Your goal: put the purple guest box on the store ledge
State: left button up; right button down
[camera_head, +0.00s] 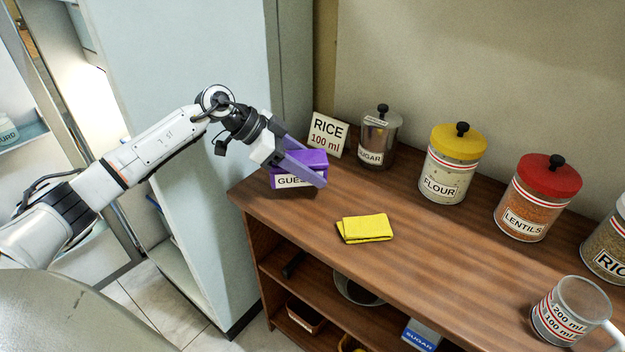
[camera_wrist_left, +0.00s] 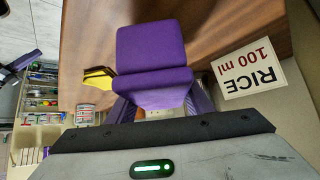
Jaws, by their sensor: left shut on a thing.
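The purple guest box (camera_head: 312,157) is at the left end of the wooden counter, with a white label reading "GUE…" partly covered by a finger. My left gripper (camera_head: 316,170) is shut on it, with one lavender finger across its near side. In the left wrist view the purple box (camera_wrist_left: 152,47) sits between the two fingers. Whether the box touches the counter or hangs just above it, I cannot tell. I cannot make out for sure which surface is the store ledge.
A "RICE 100 ml" card (camera_head: 328,135) stands close behind the box. Sugar (camera_head: 379,138), flour (camera_head: 455,165) and lentils (camera_head: 536,200) jars line the back. A yellow cloth (camera_head: 365,228) lies in front; a measuring cup (camera_head: 572,310) stands at right. Loaded shelves (camera_wrist_left: 40,100) show in the wrist view.

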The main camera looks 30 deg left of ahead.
pick_arm(q)
jog(key=shift+f, duration=1.65)
jog(key=shift+f, duration=0.1)
jog(key=o, duration=1.3)
jog(key=shift+v, duration=3.85)
jog(key=shift+d, duration=0.1)
